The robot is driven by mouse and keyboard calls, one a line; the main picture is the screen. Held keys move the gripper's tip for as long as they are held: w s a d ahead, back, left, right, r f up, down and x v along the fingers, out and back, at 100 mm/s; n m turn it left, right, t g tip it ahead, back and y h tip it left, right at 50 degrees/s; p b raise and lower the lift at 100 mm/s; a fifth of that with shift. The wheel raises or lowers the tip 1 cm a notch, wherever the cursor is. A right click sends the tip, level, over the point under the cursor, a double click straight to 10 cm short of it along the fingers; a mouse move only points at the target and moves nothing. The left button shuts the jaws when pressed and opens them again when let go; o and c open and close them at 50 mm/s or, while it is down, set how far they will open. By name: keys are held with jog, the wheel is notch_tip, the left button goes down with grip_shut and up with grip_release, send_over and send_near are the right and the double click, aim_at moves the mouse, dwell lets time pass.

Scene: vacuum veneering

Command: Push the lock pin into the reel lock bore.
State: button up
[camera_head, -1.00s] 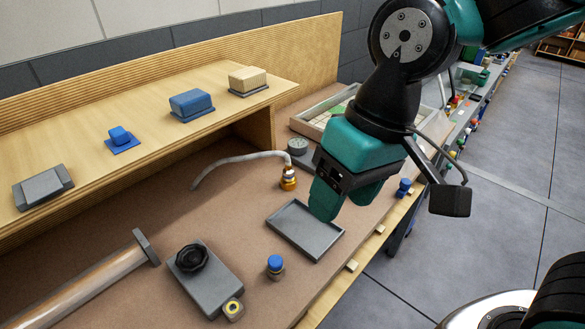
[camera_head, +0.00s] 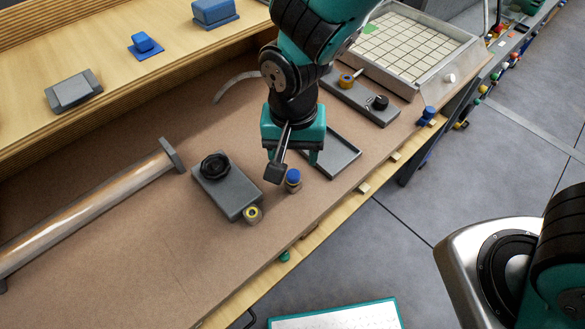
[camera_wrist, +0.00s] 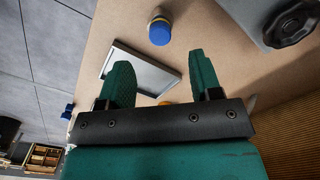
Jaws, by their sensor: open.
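What looks like the lock pin (camera_head: 293,187) has a blue cap and a dull metal lower part. It stands upright on the brown bench top. In the wrist view its blue cap (camera_wrist: 160,32) is beyond my fingertips, roughly in line with the gap between them. What looks like the reel lock bore (camera_head: 252,214) is a yellow-ringed round fitting at the near end of a grey block (camera_head: 229,191) with a black knob. My gripper (camera_head: 294,158) is open and empty, close behind the pin and apart from it. It also shows in the wrist view (camera_wrist: 160,62).
A shallow grey tray (camera_head: 345,158) lies right behind the gripper. A metal roller (camera_head: 90,207) lies at left, and a grey unit with a black knob (camera_head: 379,103) is at back right. The bench's front edge (camera_head: 320,225) is near the pin.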

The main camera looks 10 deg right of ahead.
aim_at(293, 174)
notch_tip(293, 174, down, 7)
jog(key=shift+f, duration=0.1)
dwell(0.3)
grip_shut()
jog(key=shift+r+p, duration=1.9)
jog(key=shift+r, duration=0.1)
jog(key=s+a+r+p, duration=0.4)
jog(key=s+a+p, duration=0.2)
jog(key=a+p, duration=0.1)
jog(key=shift+a+r, duration=0.4)
jog(key=shift+a, duration=0.45)
